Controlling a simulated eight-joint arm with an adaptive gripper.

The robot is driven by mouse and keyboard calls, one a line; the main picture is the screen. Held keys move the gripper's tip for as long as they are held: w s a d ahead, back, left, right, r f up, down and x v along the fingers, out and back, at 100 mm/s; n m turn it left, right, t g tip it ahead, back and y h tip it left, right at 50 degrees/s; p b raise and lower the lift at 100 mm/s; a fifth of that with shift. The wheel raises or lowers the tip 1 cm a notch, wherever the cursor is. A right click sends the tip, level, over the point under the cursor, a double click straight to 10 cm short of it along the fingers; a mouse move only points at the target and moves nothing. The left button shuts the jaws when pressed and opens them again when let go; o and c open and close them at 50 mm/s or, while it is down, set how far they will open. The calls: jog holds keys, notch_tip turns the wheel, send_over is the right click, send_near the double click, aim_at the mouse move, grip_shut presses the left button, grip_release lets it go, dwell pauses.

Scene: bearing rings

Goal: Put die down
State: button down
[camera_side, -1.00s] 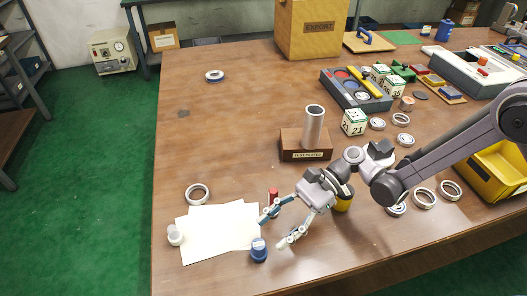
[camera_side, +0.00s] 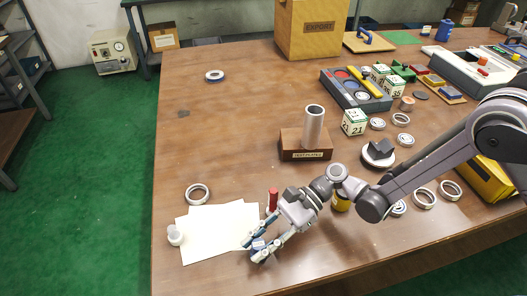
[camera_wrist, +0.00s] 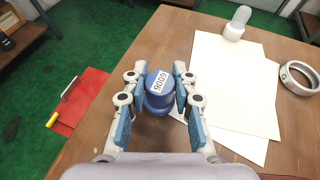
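The die is a round blue piece (camera_side: 257,244) with a white number label on top, also in the wrist view (camera_wrist: 159,98). It is low at the table's front, beside the lower right corner of the white paper sheets (camera_side: 205,240). My gripper (camera_side: 260,250) is down around it. In the wrist view the blue finger pads (camera_wrist: 160,88) lie against both sides of the die's top. In the side view the fingers hide much of the die, and I cannot tell whether its base touches the table.
A small white bottle (camera_side: 175,236) stands on the paper's left edge. A steel ring (camera_side: 198,194) lies behind the paper. A red cylinder (camera_side: 272,198) stands close behind my gripper. The wooden block with a metal post (camera_side: 305,142) is farther back. The left of the table is largely clear.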

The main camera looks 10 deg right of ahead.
aim_at(259, 244)
dwell(0.3)
jog(key=shift+r, duration=0.85)
notch_tip(259, 244, up, 2)
jog(key=shift+r, duration=0.25)
jog(key=w+d+r, duration=0.4)
jog(key=d+r, duration=0.7)
jog(key=r, duration=0.1)
jog(key=w+a+m+t, duration=0.4)
jog(key=w+a+t, duration=0.1)
jog(key=w, duration=0.6)
jog(key=w+a+m+t, duration=0.4)
jog(key=w+m+t, duration=0.1)
jog(key=w, duration=0.6)
notch_tip(259, 244, down, 16)
jog(key=shift+f, duration=0.1)
